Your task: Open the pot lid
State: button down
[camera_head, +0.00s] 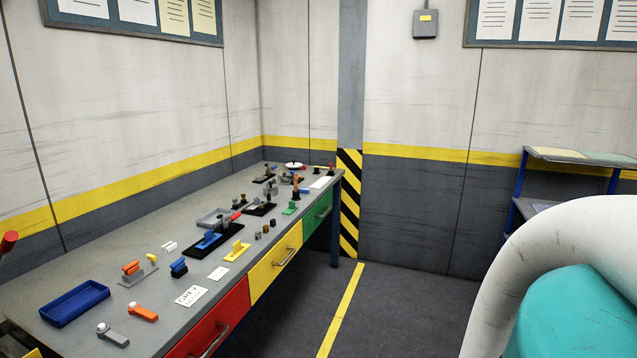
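A small round white thing with a dark knob (293,165) sits at the far end of the long grey workbench (130,262). It looks like the pot lid, but it is too small and distant to tell whether a pot is under it or whether it is open. My gripper is not in view.
Several small parts, fixtures and a blue tray (75,303) crowd the bench top. Its front has red (212,330), yellow (274,266) and green (317,215) drawers. Floor (400,305) right of the bench looks clear. A blue-framed shelf (580,158) stands at the right wall.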

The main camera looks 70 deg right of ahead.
aim_at(269, 186)
jog(key=z, duration=1.55)
jog(key=i+l, duration=0.3)
jog(key=i+l+u, duration=0.1)
jog(key=i+l, duration=0.2)
jog(key=l, duration=0.15)
jog(key=i+l, duration=0.25)
jog(key=l, duration=0.15)
jog(key=i+l+u, duration=0.1)
jog(key=i+l, duration=0.45)
jog(key=l, duration=0.25)
jog(key=i+l+u, duration=0.15)
jog(key=l, duration=0.25)
jog(key=i, duration=0.1)
